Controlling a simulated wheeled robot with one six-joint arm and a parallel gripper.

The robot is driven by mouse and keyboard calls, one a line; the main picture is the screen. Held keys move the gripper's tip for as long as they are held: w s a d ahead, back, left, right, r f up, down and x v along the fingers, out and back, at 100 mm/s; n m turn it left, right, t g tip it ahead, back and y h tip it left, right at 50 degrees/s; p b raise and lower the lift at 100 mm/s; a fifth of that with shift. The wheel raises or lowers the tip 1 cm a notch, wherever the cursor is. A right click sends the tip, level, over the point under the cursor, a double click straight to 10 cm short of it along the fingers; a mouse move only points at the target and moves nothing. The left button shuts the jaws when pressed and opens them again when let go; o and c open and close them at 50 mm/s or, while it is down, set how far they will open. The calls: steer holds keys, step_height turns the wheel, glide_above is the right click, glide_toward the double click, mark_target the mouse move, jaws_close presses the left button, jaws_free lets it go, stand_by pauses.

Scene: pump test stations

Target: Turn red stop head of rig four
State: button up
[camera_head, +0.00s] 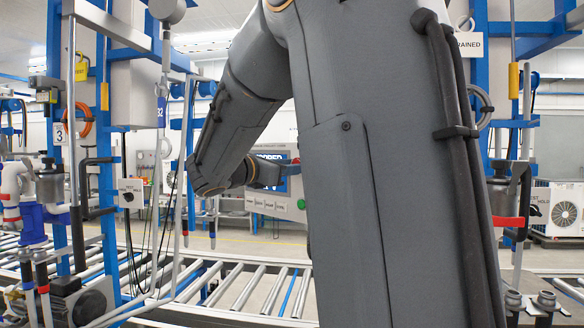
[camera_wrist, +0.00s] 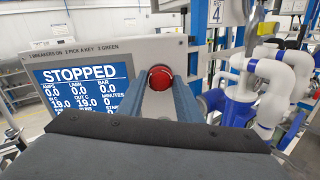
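The red stop head (camera_wrist: 161,78) is a round knob at the right end of a light grey panel (camera_wrist: 178,47) in the wrist view. My gripper (camera_wrist: 160,85) has its two blue fingers apart, one on each side of the head, with the head between their tips. I cannot tell whether the fingers press on it. The panel's blue screen (camera_wrist: 84,88) reads STOPPED. A sign (camera_wrist: 217,11) with a 4 hangs at the upper right. In the head view my gripper (camera_head: 285,168) is at the panel (camera_head: 268,203), partly hidden by my arm.
White and blue pipework (camera_wrist: 265,85) stands right of the panel in the wrist view. In the head view a roller conveyor (camera_head: 245,287) runs across the front. A blue frame (camera_head: 108,160) with a hanging box stands at left. A white fan unit (camera_head: 558,210) is at right.

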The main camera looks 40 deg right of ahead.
steer(key=shift+f+b, duration=0.1)
steer(key=shift+b, duration=0.4)
steer(key=m+b, duration=0.7)
steer(key=b, duration=0.4)
steer(key=shift+b, duration=0.3)
steer(key=o, duration=1.1)
steer(key=shift+c, duration=0.2)
steer(key=shift+a, duration=0.1)
